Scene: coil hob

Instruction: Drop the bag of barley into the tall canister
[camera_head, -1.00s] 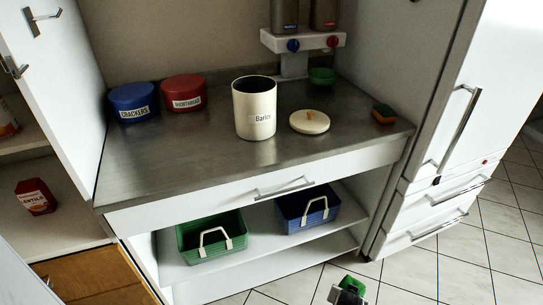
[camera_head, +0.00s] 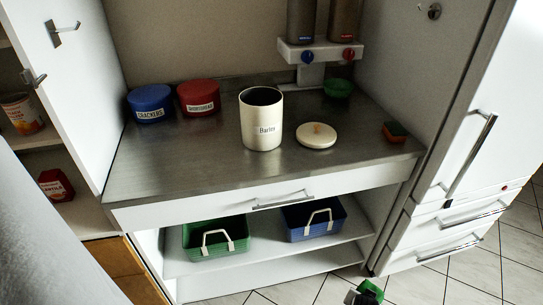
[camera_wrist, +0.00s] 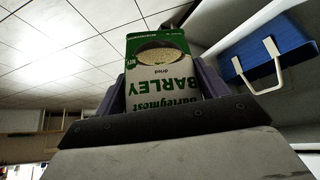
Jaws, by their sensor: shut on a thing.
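The tall cream canister (camera_head: 261,118), labelled "Barley", stands open and upright on the metal worktop in the head view. Its pale lid (camera_head: 316,136) lies on the worktop just to its right. My gripper (camera_wrist: 163,85) is shut on the bag of barley (camera_wrist: 160,62), a white and green pack marked "BARLEY" that fills the wrist view between the fingers. In the head view only a bit of the green pack (camera_head: 370,291) shows at the bottom edge, low in front of the unit and well below the worktop. Most of my gripper is cut off there.
A blue crackers tin (camera_head: 151,104) and a red tin (camera_head: 199,97) stand left of the canister. A dispenser (camera_head: 318,50), a green bowl (camera_head: 338,88) and a sponge (camera_head: 395,132) are behind and right. Green (camera_head: 216,238) and blue (camera_head: 314,219) baskets sit on the shelf below.

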